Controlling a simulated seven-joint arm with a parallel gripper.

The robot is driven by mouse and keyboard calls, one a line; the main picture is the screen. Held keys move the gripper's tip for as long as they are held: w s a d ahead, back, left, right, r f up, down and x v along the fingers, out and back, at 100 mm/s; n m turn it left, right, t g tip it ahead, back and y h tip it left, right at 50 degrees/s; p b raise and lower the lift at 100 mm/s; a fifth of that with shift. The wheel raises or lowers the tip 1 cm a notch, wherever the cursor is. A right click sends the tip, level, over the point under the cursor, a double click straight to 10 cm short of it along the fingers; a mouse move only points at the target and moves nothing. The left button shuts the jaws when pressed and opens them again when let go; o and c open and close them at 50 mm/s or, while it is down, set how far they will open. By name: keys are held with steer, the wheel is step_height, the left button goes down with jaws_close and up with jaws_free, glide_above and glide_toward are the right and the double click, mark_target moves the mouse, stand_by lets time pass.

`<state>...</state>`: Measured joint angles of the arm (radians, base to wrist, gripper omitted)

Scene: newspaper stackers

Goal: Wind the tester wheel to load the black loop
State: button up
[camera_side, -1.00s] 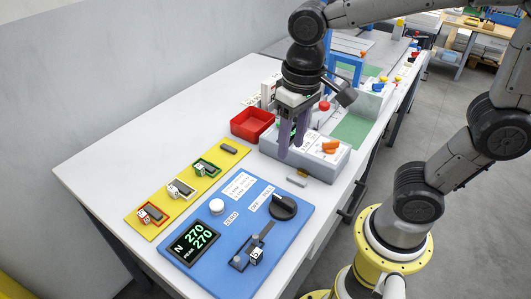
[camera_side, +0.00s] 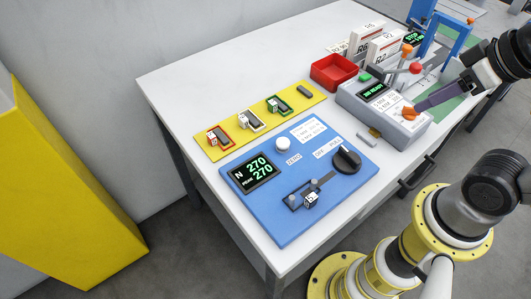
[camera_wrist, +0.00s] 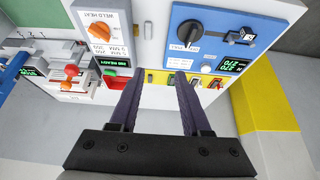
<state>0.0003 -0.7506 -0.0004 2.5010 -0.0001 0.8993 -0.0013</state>
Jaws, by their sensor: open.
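The blue tester panel (camera_side: 270,225) lies flat on the white table, with a display (camera_side: 254,173) reading N 270 and peak 270. Its black round wheel (camera_side: 347,160) is at the right, by the printed labels OFF and PULL; it also shows in the wrist view (camera_wrist: 190,31). Two dark posts on a slide (camera_side: 312,187) stand below it, with a small white tag (camera_side: 311,198) beside them. I cannot make out the black loop clearly there. My gripper (camera_side: 418,106) is open and empty, apart from the wheel, by the grey box; its fingers show in the wrist view (camera_wrist: 158,76).
A grey weld box (camera_side: 385,115) with an orange knob (camera_side: 409,114) stands behind the tester, right of a red tray (camera_side: 334,70). A yellow strip (camera_side: 230,130) holds red, white and green framed pieces. A small beige piece (camera_side: 368,134) lies between. The left table is clear.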

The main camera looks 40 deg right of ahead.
stand_by(0.8)
step_height(320, 180, up, 3)
steer(key=w+a+m+g, duration=0.1)
steer(key=w+g, duration=0.1)
steer(key=g, duration=0.7)
glide_above(350, 153)
steer(key=w+d, duration=0.2)
steer(key=w, duration=0.2)
step_height(350, 153, down, 4)
steer(key=r, duration=0.1)
steer(key=shift+g, duration=0.6)
steer(key=w+x, duration=0.1)
steer(key=x, duration=0.4)
steer(key=w+a+f+x, duration=0.1)
steer(key=x, duration=0.5)
steer(key=w+a+x, duration=0.1)
steer(key=x, duration=0.5)
steer(key=shift+f, duration=0.4)
